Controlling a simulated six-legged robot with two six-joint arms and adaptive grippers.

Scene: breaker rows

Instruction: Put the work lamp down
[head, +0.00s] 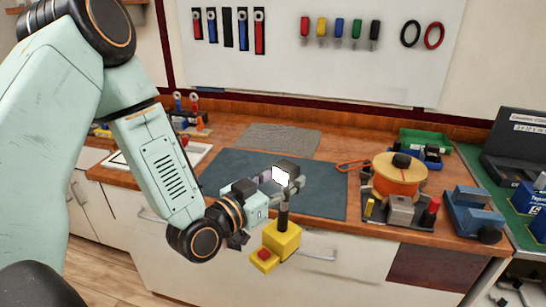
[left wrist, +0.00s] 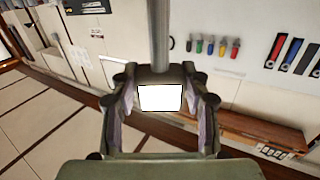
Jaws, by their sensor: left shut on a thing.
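The work lamp has a yellow base (head: 277,243) with a red button, a dark stem and a dark head (head: 287,172) with a bright white face. My left gripper (head: 268,184) is shut on the lamp's head. The lamp hangs upright, with its base seen in front of the bench's front edge and drawers; its exact height is hard to tell. In the left wrist view the white face (left wrist: 160,98) shows between the two fingers, and the grey stem (left wrist: 160,40) runs to the top of the picture. My right gripper is not in view.
A dark grey mat (head: 320,196) lies on the wooden bench, mostly clear. To its right are an orange spool (head: 396,177) on a stand, orange-handled pliers (head: 353,164) and a blue vise (head: 472,212). A lighter grey mat (head: 280,138) lies behind. A tool board (head: 340,75) hangs on the wall.

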